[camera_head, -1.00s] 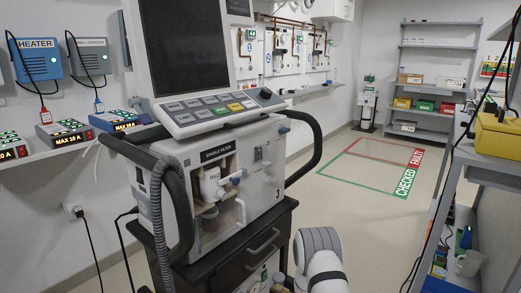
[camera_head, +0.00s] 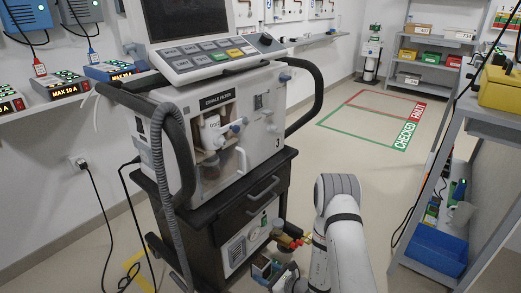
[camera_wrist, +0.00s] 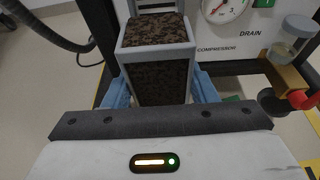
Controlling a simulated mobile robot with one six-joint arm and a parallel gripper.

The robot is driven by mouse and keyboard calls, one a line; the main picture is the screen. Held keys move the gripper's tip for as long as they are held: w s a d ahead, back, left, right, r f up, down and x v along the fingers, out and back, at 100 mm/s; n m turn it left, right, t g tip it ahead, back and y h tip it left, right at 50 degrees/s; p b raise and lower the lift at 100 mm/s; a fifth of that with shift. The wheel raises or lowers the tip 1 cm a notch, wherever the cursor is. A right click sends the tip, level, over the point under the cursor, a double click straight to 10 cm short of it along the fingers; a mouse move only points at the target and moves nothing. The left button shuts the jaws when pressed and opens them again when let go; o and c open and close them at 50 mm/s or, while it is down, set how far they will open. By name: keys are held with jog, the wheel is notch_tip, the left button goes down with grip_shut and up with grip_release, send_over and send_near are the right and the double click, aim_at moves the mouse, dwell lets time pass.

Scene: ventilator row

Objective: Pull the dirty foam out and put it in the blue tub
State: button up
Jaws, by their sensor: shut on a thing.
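The dirty foam (camera_wrist: 158,82) is a dark brown speckled block in a light grey frame, in the middle of the wrist view. My gripper (camera_wrist: 162,92) has its blue fingers on the left and right sides of the frame and is shut on it. In the head view my gripper (camera_head: 272,268) is low, in front of the compressor panel (camera_head: 245,240) of the ventilator cart. How far the foam is out of its slot I cannot tell. The blue tub (camera_head: 434,250) is at the lower right, on the lower shelf of the side bench.
The ventilator (camera_head: 215,135) stands on the black cart, with a grey hose hanging at its left. A drain bowl (camera_wrist: 298,27) and red knob (camera_wrist: 301,100) are close right of my gripper. Cables hang by the side bench.

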aim_at(267, 276)
jog(key=shift+s+d, duration=1.55)
jog(key=shift+d, duration=0.3)
